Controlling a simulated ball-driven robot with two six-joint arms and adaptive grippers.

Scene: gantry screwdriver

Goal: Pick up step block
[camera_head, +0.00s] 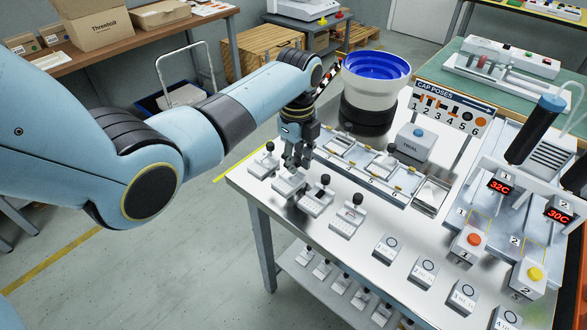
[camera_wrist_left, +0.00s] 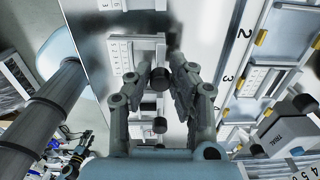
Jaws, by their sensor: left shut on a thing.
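Several small pale step blocks with black ball knobs stand along the front-left part of the metal bench. My left gripper (camera_head: 292,163) points down over one step block (camera_head: 288,185), the second from the left. In the left wrist view, the gripper's fingers (camera_wrist_left: 163,72) are shut on the black knob (camera_wrist_left: 159,79) of this step block (camera_wrist_left: 122,55). The fingers partly hide the knob. I cannot tell whether the block is clear of the bench. My right gripper is not in view.
Neighbouring knobbed blocks (camera_head: 264,163) (camera_head: 318,199) (camera_head: 348,220) stand close on both sides. A numbered slotted rail (camera_head: 345,165) lies behind. A blue-lined bowl (camera_head: 375,80), a TRIAL box (camera_head: 415,143) and a CAP POSES sign (camera_head: 450,108) stand farther back. Ring-marked blocks (camera_head: 388,248) line the front.

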